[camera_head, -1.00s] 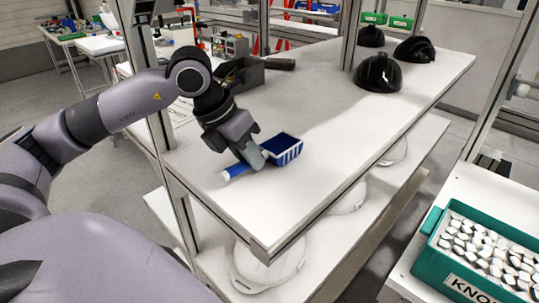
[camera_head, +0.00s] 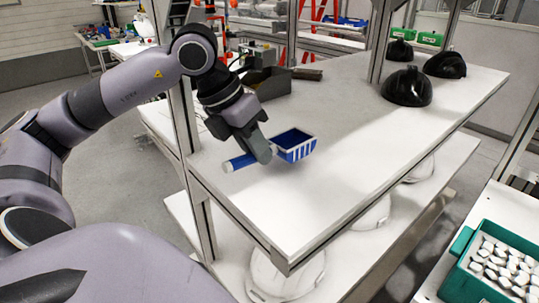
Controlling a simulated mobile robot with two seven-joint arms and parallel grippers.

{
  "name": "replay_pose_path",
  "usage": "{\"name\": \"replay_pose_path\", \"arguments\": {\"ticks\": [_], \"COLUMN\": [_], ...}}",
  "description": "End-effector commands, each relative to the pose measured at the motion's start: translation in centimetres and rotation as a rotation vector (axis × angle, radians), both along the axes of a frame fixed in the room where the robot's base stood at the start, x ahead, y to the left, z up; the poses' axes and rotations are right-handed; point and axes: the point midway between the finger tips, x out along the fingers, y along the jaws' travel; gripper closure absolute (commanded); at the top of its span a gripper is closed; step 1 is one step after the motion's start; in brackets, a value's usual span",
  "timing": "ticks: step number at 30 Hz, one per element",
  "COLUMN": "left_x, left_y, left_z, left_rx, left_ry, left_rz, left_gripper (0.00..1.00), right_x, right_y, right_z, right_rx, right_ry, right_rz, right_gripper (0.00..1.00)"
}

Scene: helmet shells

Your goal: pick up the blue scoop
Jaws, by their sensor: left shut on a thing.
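The blue scoop (camera_head: 294,146) has an open blue bowl with white stripes on its side and a blue handle with a pale end. My left gripper (camera_head: 263,154) comes down from above and is shut on the handle, close to the bowl. The scoop is held a little above the white tabletop (camera_head: 335,170), near its left edge. The fingers hide part of the handle. My right gripper is not in this view.
Several black helmet shells (camera_head: 406,87) stand at the table's far right. A dark open bin (camera_head: 268,82) sits behind my gripper. Metal posts (camera_head: 190,140) rise at the table edge. White shells (camera_head: 285,275) lie on the lower shelf. A green bin (camera_head: 461,243) of white pieces is at right.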

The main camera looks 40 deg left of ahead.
Motion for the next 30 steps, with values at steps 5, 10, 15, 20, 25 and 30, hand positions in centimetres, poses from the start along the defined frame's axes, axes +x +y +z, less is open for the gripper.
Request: {"name": "replay_pose_path", "arguments": {"ticks": [5, 10, 15, 20, 25, 30], "left_x": [-1.6, -3.0, -4.8, -6.9, -9.2, -11.3], "left_y": [1.3, 1.8, 2.7, 3.8, 5.0, 6.1], "left_z": [-0.9, -0.9, -0.8, -0.5, -0.3, -0.2], "left_rx": [0.005, 0.006, 0.004, 0.002, 0.001, -0.001], "left_ry": [-0.001, -0.005, -0.006, -0.01, -0.007, -0.006], "left_rz": [0.008, 0.005, 0.005, 0.004, 0.005, 0.004], "left_gripper": [1.0, 1.0, 1.0, 1.0, 1.0, 1.0], "right_x": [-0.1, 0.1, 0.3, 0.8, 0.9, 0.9], "right_y": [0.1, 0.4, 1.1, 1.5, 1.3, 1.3], "right_z": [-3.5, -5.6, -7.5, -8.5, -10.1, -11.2], "right_rx": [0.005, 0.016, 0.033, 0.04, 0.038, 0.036], "right_ry": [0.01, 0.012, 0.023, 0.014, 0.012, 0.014], "right_rz": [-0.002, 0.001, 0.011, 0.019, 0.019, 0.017], "right_gripper": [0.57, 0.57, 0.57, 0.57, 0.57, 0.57]}}
